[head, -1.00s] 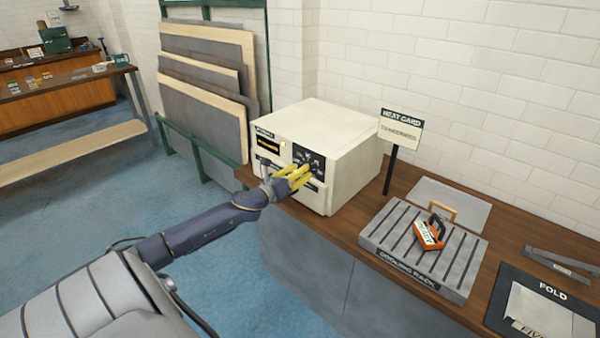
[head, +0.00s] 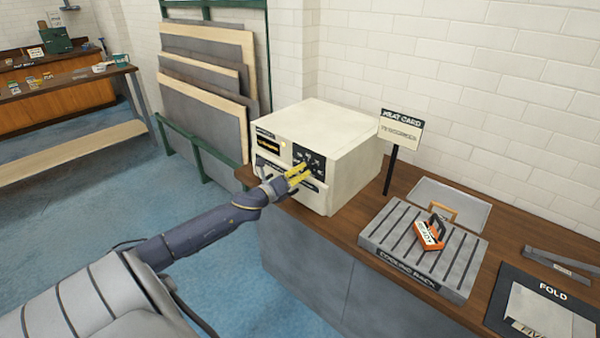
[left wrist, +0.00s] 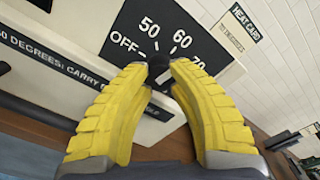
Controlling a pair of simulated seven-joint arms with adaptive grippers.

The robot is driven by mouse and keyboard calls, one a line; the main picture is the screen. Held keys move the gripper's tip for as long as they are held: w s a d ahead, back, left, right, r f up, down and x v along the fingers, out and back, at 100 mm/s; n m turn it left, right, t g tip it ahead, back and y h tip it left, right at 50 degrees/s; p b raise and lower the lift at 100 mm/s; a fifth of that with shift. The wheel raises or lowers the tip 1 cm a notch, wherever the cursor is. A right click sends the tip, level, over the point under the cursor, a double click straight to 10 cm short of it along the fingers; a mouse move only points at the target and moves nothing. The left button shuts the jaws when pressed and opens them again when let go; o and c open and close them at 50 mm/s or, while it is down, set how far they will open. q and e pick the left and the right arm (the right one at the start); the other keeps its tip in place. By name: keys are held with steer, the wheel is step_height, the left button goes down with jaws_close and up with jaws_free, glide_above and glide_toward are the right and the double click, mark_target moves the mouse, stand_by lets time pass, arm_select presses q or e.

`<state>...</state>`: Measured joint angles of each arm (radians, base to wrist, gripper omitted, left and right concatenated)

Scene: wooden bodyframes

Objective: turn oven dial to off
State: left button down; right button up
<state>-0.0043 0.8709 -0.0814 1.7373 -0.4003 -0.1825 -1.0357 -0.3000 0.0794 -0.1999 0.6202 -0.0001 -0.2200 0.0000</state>
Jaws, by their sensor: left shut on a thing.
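The cream oven (head: 340,150) stands on the wooden counter, its front facing left. Its black dial plate (head: 308,155) also shows in the left wrist view (left wrist: 185,25), with the marks OFF, 50, 60 and 70. My left gripper (head: 298,175) is at the plate. In the left wrist view its yellow fingers are shut on the dark dial (left wrist: 160,68), one on each side. The fingers hide most of the dial, so I cannot tell which mark it points to. My right gripper is not in view.
A heat card sign (head: 401,128) stands on a post beside the oven. A black fold mat (head: 500,290) lies at the right. Boards (head: 205,80) lean against the wall behind.

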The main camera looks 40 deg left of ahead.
arm_select(q)
steer(key=n, duration=0.5)
steer(key=shift+f+n, duration=0.1)
steer(key=shift+n, duration=0.2)
steer(key=n, duration=0.4)
steer(key=shift+d+n, duration=0.1)
steer(key=shift+n, duration=0.2)
steer(key=n, duration=0.5)
steer(key=shift+n, duration=2.4)
steer(key=shift+r, duration=0.2)
steer(key=c, duration=1)
jaws_free()
steer(key=shift+s, duration=0.1)
steer(key=s, duration=1.1)
steer(key=shift+s+a, duration=0.25)
steer(key=shift+s, duration=0.1)
